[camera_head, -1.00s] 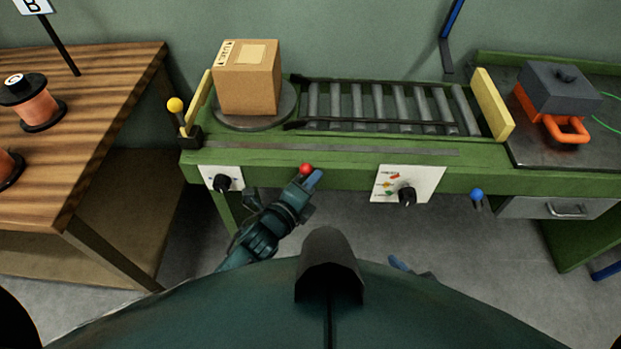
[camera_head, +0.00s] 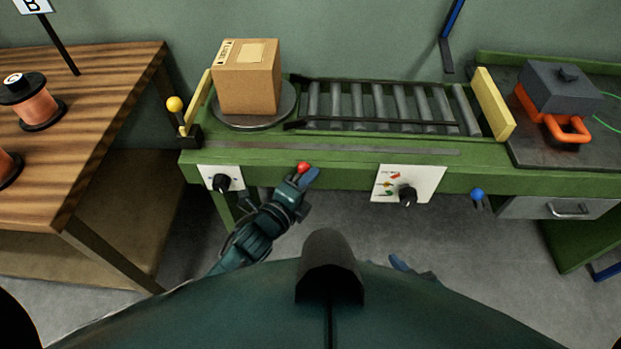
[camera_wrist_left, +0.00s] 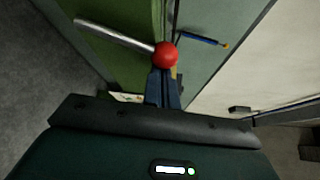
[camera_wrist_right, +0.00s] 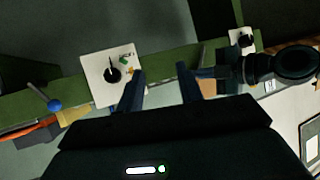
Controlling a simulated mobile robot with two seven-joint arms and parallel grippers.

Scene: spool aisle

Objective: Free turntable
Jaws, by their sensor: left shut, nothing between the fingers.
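The turntable (camera_head: 284,112) is a grey disc at the left end of the green bench, with a cardboard box (camera_head: 247,84) on it. A lever with a red ball (camera_head: 303,167) sticks out at the bench's front edge; its metal rod (camera_wrist_left: 115,36) shows in the left wrist view. My left gripper (camera_head: 307,180) is at the red ball. In the left wrist view its fingers (camera_wrist_left: 164,88) are together, with the ball right at their tips; I cannot tell if they touch. My right gripper (camera_wrist_right: 160,88) is open and empty in front of the bench, with its fingers apart.
A roller conveyor (camera_head: 385,105) runs right from the turntable. A yellow-ball lever (camera_head: 175,105), a blue-ball lever (camera_head: 477,194) and two dial panels (camera_head: 409,184) (camera_head: 221,178) are on the bench. A wooden table (camera_head: 90,95) with spools stands left.

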